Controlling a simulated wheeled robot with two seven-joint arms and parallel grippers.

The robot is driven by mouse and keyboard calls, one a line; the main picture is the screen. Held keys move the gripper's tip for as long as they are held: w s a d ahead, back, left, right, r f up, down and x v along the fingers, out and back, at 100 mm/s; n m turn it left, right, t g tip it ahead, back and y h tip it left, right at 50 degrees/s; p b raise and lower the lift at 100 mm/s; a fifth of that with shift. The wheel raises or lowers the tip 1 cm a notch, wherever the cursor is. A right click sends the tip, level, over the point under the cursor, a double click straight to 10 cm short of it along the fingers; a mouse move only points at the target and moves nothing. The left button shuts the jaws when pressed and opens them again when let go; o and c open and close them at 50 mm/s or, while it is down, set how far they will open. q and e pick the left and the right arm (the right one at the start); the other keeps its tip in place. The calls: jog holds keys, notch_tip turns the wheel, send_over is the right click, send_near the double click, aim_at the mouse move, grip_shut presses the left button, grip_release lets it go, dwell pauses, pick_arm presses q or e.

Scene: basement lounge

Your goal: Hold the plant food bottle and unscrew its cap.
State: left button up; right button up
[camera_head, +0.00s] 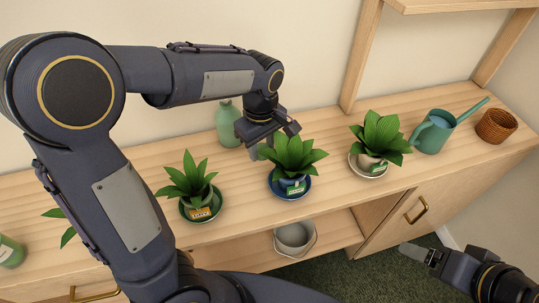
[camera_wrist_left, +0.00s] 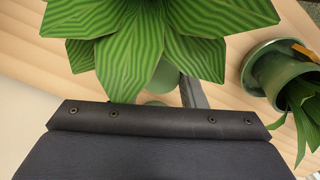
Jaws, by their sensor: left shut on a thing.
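My left gripper (camera_head: 276,146) reaches over the shelf, behind the leafy plant in the blue pot. Leaves hide its fingertips in the head view. In the wrist view a grey finger (camera_wrist_left: 193,93) shows beside a muted green thing (camera_wrist_left: 166,78). The gripper is shut on this thing, mostly hidden under striped leaves; I cannot tell if it is the plant food bottle. A green narrow-necked bottle (camera_head: 229,124) stands left of the gripper by the wall. A green labelled container (camera_head: 10,253) is cut off at the left edge. My right gripper (camera_head: 418,254) hangs in front of the cabinet, empty.
Potted plants stand close by: one with an orange tag (camera_head: 190,188), one in the blue pot (camera_head: 294,163), one in a pale pot (camera_head: 378,143). A teal watering can (camera_head: 433,136) and a wicker basket (camera_head: 496,126) stand right. A grey bucket (camera_head: 294,239) is below.

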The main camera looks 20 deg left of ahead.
aim_at(269, 164)
pick_arm(q)
jog(key=w+f, duration=0.1)
jog(key=w+d+f, duration=0.1)
jog(key=f, duration=0.1)
jog(key=shift+w, duration=0.1)
jog(key=shift+w+f, duration=0.1)
jog(key=shift+f, duration=1.45)
jog(key=shift+f+b, duration=0.15)
jog(key=shift+b, duration=0.2)
jog(key=o, duration=1.1)
